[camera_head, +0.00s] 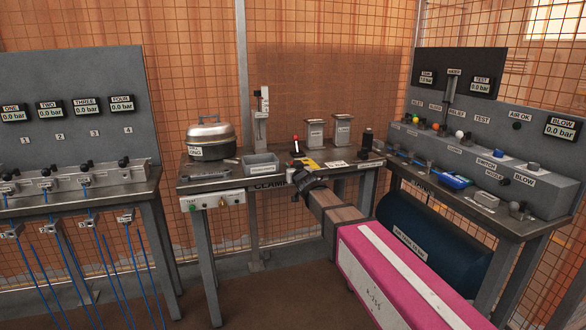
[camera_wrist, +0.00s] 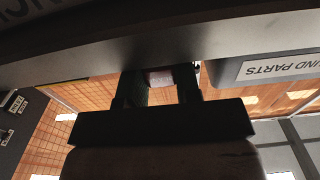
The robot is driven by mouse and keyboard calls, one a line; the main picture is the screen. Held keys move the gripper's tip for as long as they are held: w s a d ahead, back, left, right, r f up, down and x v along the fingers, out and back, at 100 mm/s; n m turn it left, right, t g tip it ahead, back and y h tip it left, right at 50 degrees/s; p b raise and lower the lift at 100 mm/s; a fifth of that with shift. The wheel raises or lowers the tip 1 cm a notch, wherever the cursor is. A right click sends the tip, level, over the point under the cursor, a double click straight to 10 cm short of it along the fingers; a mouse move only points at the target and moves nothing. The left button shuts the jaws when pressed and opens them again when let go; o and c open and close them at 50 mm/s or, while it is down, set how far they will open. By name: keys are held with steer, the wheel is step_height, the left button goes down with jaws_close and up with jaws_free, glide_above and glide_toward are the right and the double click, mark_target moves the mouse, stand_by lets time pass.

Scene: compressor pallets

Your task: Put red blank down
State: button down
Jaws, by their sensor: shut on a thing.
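My gripper (camera_head: 300,178) reaches over the front edge of the middle bench, close to the CLAMP label. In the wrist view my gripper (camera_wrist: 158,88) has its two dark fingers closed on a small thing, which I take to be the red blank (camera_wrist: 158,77). In the head view the blank is hidden by my gripper and arm. Whether it touches the bench I cannot tell.
A grey parts tray (camera_head: 260,162) stands left of my gripper; its label shows upside down in the wrist view (camera_wrist: 278,68). A red-knobbed lever (camera_head: 296,146) and yellow plate (camera_head: 307,163) lie behind. A metal pot (camera_head: 210,138) stands left, two grey canisters (camera_head: 315,133) at the back.

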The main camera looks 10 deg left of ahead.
steer(key=c, duration=0.8)
jaws_free()
steer(key=shift+f, duration=0.45)
steer(key=shift+c, duration=0.2)
steer(key=shift+r, duration=0.45)
steer(key=v, duration=1.2)
steer(key=shift+r, duration=0.4)
